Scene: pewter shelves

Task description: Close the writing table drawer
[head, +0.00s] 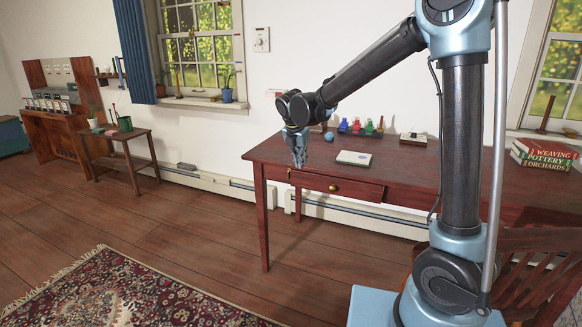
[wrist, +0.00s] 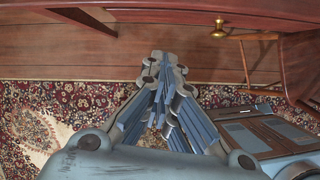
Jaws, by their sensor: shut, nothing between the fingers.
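The writing table (head: 400,172) is reddish-brown wood and stands against the wall. Its drawer (head: 358,193) is under the front edge and has a round brass knob (head: 334,188). The drawer front appears to stand out a little from the table; how far is hard to tell. My gripper (head: 299,163) points down at the table's front edge, to the left of the knob. In the wrist view my gripper (wrist: 166,66) has its fingertips together and empty, with floor beneath them. The knob also shows there, at the upper right (wrist: 218,28), apart from the fingers.
On the tabletop are a pale book (head: 354,158), several coloured bottles (head: 358,127) and stacked books (head: 544,153) at the right. A wooden chair (head: 540,270) stands at the front right. A patterned rug (head: 120,290) lies on the floor, with open floor left of the table.

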